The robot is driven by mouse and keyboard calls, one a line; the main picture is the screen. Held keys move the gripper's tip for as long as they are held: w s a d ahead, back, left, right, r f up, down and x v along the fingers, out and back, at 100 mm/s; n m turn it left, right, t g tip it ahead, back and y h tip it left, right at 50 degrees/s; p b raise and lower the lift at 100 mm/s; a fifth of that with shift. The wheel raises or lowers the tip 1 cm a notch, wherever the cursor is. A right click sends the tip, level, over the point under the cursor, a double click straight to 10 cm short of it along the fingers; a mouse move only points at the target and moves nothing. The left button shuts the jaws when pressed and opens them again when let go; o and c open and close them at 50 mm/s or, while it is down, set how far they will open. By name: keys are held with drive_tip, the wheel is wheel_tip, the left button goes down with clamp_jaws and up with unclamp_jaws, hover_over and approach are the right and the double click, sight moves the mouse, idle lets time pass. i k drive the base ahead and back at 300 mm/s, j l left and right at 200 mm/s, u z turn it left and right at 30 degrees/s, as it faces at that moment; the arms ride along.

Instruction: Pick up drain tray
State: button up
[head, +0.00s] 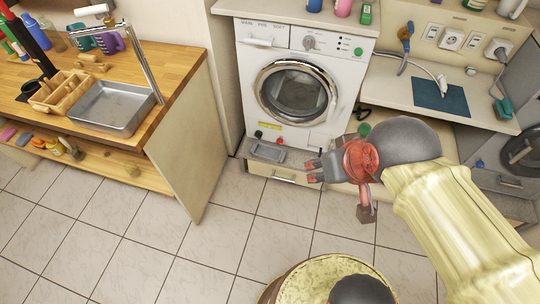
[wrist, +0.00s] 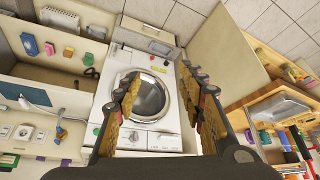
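A small grey shallow tray (head: 267,153), which looks like the drain tray, lies on the ledge below the washing machine's front. In the wrist view, turned upside down, the grey tray (wrist: 160,47) shows beyond the machine, ahead of my fingers. My gripper (head: 313,172) is right of this tray in the head view, apart from it. In the wrist view my gripper (wrist: 163,78) has its fingers spread with nothing between them. A larger metal tray (head: 112,106) sits on the wooden counter at left.
The washing machine (head: 298,85) stands behind the ledge, its door shut. The wooden counter (head: 170,58) holds a wooden organiser (head: 60,92) and bottles. A shelf with a dark teal mat (head: 440,97) is at right. The tiled floor (head: 215,245) has free room.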

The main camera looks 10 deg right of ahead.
sight(261, 150)
drive_tip(key=i+j+z, duration=0.35)
drive_tip(key=j, duration=0.3)
drive_tip(key=i+j+z, duration=0.2)
drive_tip(key=j, duration=0.2)
drive_tip(key=i+j+z, duration=0.15)
drive_tip(key=j, duration=0.2)
drive_tip(key=i+j+z, duration=0.2)
drive_tip(key=j, duration=0.25)
